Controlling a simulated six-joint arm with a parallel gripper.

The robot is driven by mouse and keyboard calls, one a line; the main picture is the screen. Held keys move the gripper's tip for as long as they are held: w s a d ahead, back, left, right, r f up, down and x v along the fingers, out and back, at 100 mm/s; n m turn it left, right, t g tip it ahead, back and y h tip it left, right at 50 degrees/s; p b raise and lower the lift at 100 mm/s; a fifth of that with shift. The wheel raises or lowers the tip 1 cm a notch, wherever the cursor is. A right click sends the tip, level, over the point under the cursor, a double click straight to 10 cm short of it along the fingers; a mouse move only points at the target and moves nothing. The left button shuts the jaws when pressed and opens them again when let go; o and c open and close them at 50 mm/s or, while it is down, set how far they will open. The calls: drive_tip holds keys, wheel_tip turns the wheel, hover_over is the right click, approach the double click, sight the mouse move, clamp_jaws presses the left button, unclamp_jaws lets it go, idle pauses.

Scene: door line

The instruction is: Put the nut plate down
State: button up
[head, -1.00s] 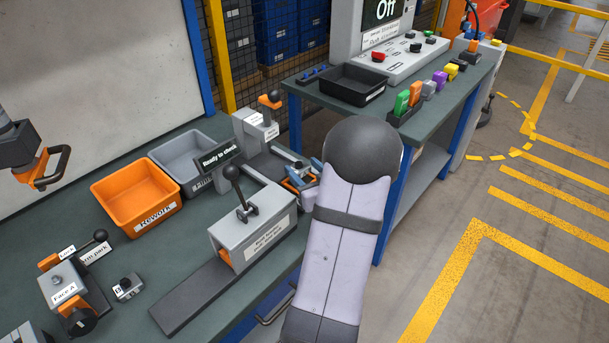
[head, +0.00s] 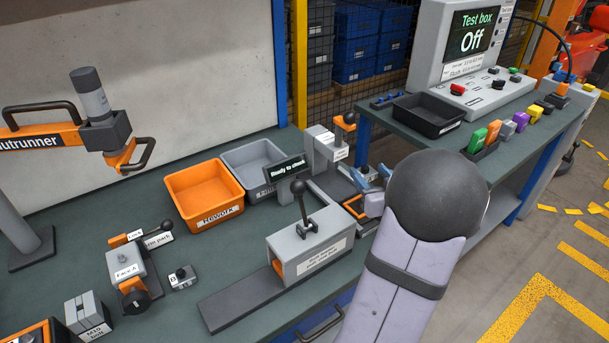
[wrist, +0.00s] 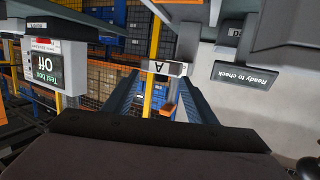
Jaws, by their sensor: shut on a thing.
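My gripper (head: 364,188) is low over the bench at the right end of the grey check station (head: 323,152), partly hidden behind my own arm. In the wrist view its two blue fingers (wrist: 158,84) close toward a small grey block with a white "A" label (wrist: 165,68). This block appears to be the nut plate, held between the fingertips. In the head view I cannot clearly make out the plate. Whether it touches the station or hangs just above it cannot be told.
An orange Rework bin (head: 205,195) and a grey bin (head: 252,158) stand left of the station. A "Ready to check" sign (head: 286,170) and a grey lever fixture (head: 308,243) are close by. The test box (head: 465,60) reads Off.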

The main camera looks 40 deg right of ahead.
drive_tip(key=w+a+r+n+t+y+p, duration=0.1)
drive_tip(key=w+a+r+n+y+p, duration=0.15)
drive_tip(key=w+a+r, duration=0.8)
drive_tip(key=w+a+r+n+y+p, duration=0.1)
drive_tip(key=w+a+r+y+p, duration=0.15)
drive_tip(key=w+a+r, duration=0.8)
drive_tip(key=s+a+f+m+g+h+b, duration=0.1)
drive_tip(key=s+a+f+m+h+b, duration=0.25)
drive_tip(key=f, duration=0.55)
drive_tip(key=s+a+f+m+g+h+b, duration=0.1)
drive_tip(key=s+a+f+m+h+b, duration=0.2)
drive_tip(key=f, duration=0.5)
drive_tip(key=s+a+f+m+g+h+b, duration=0.1)
drive_tip(key=a+f+h+b, duration=0.3)
drive_tip(key=f, duration=0.5)
drive_tip(key=shift+y, duration=0.45)
drive_tip(key=x, duration=0.5)
drive_tip(key=r+p+x, duration=0.1)
drive_tip(key=x, duration=1.1)
drive_tip(key=shift+w+d+r+p, duration=0.15)
drive_tip(key=shift+d+r+p, duration=0.1)
drive_tip(key=shift+p, duration=0.15)
